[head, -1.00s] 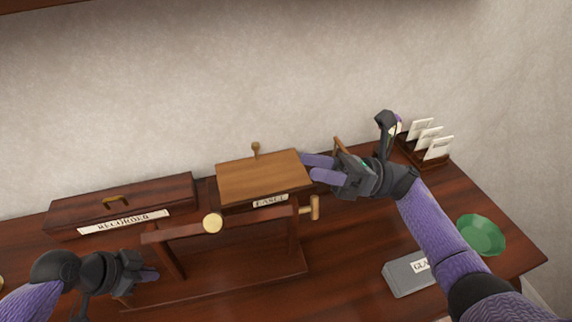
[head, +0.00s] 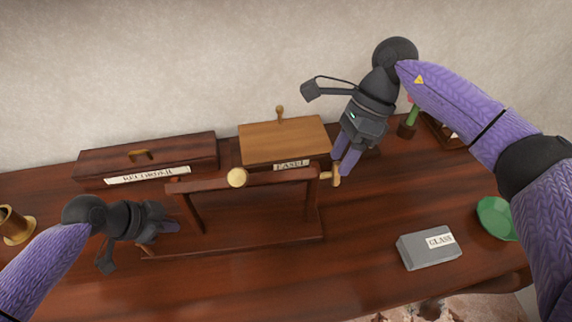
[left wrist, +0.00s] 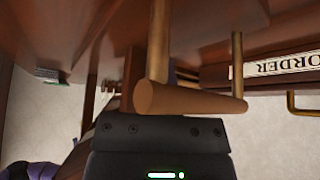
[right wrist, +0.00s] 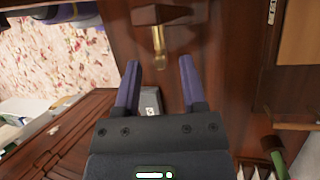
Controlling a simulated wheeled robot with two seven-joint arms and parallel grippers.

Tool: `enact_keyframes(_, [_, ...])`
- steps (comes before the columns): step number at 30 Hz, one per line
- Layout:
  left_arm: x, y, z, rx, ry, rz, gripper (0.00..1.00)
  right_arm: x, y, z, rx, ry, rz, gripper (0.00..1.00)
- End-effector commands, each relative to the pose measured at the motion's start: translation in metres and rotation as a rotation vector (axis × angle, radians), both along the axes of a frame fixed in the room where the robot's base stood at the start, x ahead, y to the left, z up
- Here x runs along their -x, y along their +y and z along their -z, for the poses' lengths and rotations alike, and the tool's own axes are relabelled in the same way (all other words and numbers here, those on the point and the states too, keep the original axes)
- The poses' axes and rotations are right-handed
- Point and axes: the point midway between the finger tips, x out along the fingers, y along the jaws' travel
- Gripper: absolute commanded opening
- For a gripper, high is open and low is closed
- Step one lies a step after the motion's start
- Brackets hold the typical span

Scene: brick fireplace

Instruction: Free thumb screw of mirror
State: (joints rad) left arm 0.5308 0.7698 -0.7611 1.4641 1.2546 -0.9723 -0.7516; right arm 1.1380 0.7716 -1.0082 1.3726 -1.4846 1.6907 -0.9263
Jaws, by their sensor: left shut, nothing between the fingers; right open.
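The mirror's dark wooden stand (head: 250,180) has a top bar with a round brass knob and two posts. I cannot make out the glass. The tan thumb screw (head: 336,177) sticks out at the bar's right end. My right gripper (head: 341,165) is open, pointing down at the thumb screw and partly overlapping it. In the right wrist view the thumb screw (right wrist: 158,45) lies ahead, in line with the gap between the fingers, not visibly gripped. My left gripper (head: 172,227) is shut and empty by the left post. A tan rod (left wrist: 190,100) crosses the left wrist view, hiding its fingers.
The recorder box (head: 146,158) and the easel box (head: 284,140) stand behind the mirror. A grey glass box (head: 428,250) and a green dish (head: 497,218) are at the right. A brass object (head: 14,226) stands at the far left. Desk front right is mostly clear.

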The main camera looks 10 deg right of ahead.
Motion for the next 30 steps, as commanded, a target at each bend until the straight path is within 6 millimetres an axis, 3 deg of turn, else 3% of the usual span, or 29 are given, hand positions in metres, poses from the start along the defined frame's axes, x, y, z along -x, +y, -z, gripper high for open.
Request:
enact_keyframes(6, [0.002, 0.000, 0.003, -0.001, 0.008, 0.000, 0.00, 0.008, 0.014, 0.031, -0.002, 0.001, -0.001, 0.53])
enact_keyframes(15, [0.002, 0.000, 0.003, -0.002, 0.007, 0.001, 0.00, 0.008, 0.016, 0.035, -0.003, -0.001, 0.000, 0.53])
enact_keyframes(23, [0.002, 0.000, 0.003, -0.001, 0.008, 0.000, 0.00, 0.008, 0.016, 0.035, -0.003, -0.001, 0.000, 0.00])
enact_keyframes(30, [0.002, 0.000, 0.003, -0.002, 0.007, 0.001, 0.00, 0.008, 0.016, 0.034, -0.003, -0.004, -0.001, 0.00])
